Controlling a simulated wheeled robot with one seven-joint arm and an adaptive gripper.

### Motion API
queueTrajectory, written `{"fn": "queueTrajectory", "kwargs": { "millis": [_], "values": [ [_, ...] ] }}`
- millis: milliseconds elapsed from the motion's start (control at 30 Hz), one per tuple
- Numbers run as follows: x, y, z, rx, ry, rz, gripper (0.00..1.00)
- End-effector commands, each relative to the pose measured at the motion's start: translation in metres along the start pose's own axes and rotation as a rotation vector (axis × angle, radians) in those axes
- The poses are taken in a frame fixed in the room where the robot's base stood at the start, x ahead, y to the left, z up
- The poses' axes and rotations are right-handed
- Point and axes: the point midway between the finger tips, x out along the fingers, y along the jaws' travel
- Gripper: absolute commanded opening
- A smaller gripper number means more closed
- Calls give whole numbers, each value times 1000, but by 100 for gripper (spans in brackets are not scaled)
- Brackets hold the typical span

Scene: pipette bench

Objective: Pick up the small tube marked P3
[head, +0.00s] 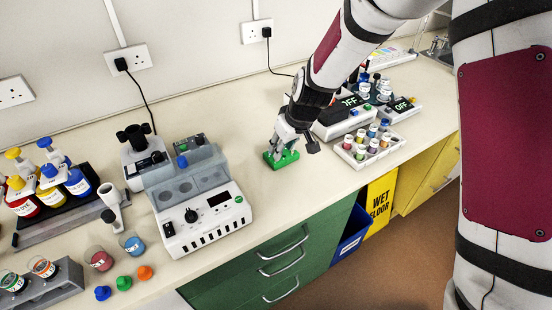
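My gripper (292,146) is low over the bench, just above and partly in front of a small green rack or block (285,162). Its fingers are small in the picture, and I cannot tell how far apart they are or whether they hold anything. A white tray (345,157) to the right of my gripper holds several small tubes with coloured caps (372,142). No P3 mark is readable in this view, so I cannot tell which tube is P3.
A white device with a dial (205,215) stands left of my gripper. Devices with "OFF" displays (400,106) stand behind the tray. Coloured bottles (78,182), cups (133,245) and loose caps (124,283) are at the left. The bench (310,185) is clear in front of the green block.

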Motion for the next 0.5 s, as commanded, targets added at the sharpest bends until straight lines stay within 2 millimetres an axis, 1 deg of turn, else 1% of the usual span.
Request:
{"fn": "queueTrajectory", "kwargs": {
  "millis": [167, 300, 400, 500],
  "values": [
    [23, -7, 1, 1, -5, -2, 32],
    [39, -6, 0, 0, -2, -1, 32],
    [44, -6, 0, 0, -2, -1, 32],
    [45, -6, 0, 0, -1, -1, 32]
  ]
}}
